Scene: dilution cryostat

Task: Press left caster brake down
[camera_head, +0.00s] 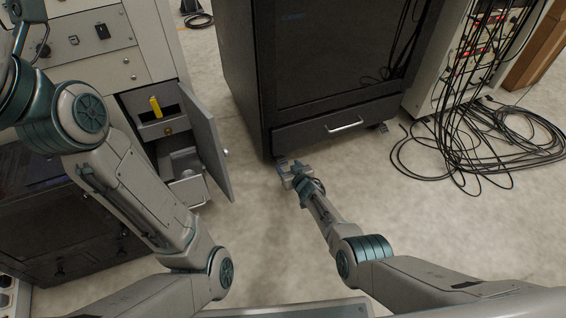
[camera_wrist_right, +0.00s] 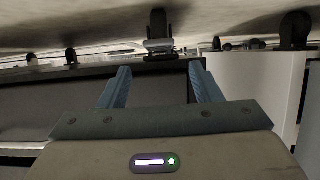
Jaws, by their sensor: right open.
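The left caster brake (camera_head: 281,161) is at the lower front left corner of the black cabinet, close to the floor, partly hidden by my right gripper (camera_head: 289,171). My right gripper is low over the floor, just in front of that corner. In the right wrist view, a dark caster with a grey brake pedal (camera_wrist_right: 160,45) shows beyond and between the open, empty fingers (camera_wrist_right: 157,85). Whether the fingers touch the pedal cannot be told. My left arm is in the head view, but its gripper is not clearly visible.
The black cabinet (camera_head: 310,110) has a lower drawer with a silver handle (camera_head: 345,125). Another caster (camera_head: 382,127) is at its right corner. An open grey cabinet door (camera_head: 207,145) stands at left. Loose black cables (camera_head: 480,150) lie at right. The floor in front is clear.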

